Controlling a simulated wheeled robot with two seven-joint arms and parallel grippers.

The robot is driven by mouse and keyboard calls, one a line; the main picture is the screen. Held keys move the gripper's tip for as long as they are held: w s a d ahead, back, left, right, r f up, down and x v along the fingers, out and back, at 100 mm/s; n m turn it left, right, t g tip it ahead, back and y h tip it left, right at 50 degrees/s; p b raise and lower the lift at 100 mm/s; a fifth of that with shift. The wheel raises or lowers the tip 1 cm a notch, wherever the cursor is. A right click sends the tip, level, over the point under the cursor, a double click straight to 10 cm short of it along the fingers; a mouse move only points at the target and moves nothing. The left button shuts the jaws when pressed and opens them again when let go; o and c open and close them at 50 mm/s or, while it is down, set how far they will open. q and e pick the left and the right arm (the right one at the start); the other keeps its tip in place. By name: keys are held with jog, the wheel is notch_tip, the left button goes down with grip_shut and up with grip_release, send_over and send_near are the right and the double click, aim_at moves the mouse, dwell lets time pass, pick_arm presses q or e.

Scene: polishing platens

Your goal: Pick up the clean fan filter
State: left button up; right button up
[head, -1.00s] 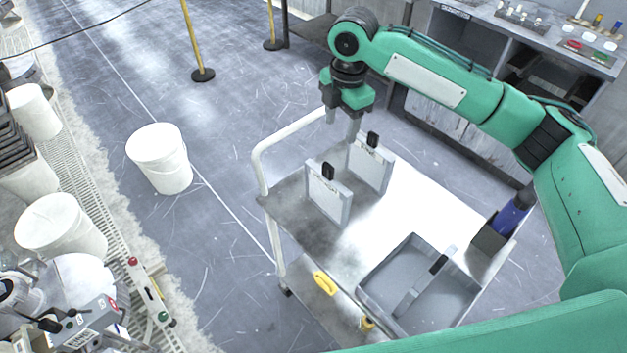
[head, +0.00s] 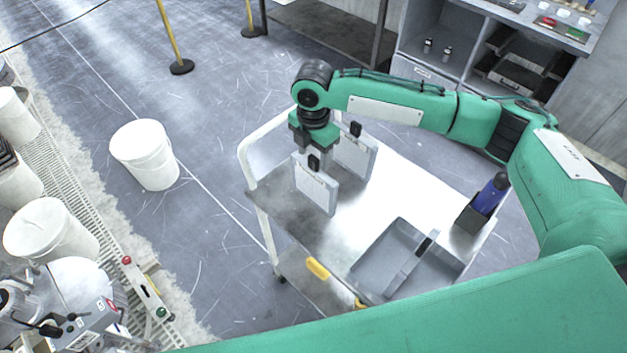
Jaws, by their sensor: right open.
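Two flat grey-framed panels with pale faces and black handles on top stand upright on the cart. They look like fan filters. One is the nearer filter (head: 316,189), and the other is the farther filter (head: 357,157), just behind it to the right. I cannot tell from their faces which is the clean one. My right gripper (head: 312,155) is open, pointing down just over the black handle of the nearer filter. Its fingertips are close to the handle; I cannot tell whether they touch it. The gripper and wrist partly hide the farther filter's left side. My left gripper is not in view.
The metal cart (head: 275,196) has a white rail at its left. A grey divided tray (head: 375,270) sits at its near end, with a blue bottle (head: 490,193) in a dark holder to the right. A white bucket (head: 145,157) stands on the floor left of the cart.

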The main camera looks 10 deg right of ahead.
jog(key=shift+f, duration=1.2)
grip_shut()
jog(key=shift+r, duration=0.2)
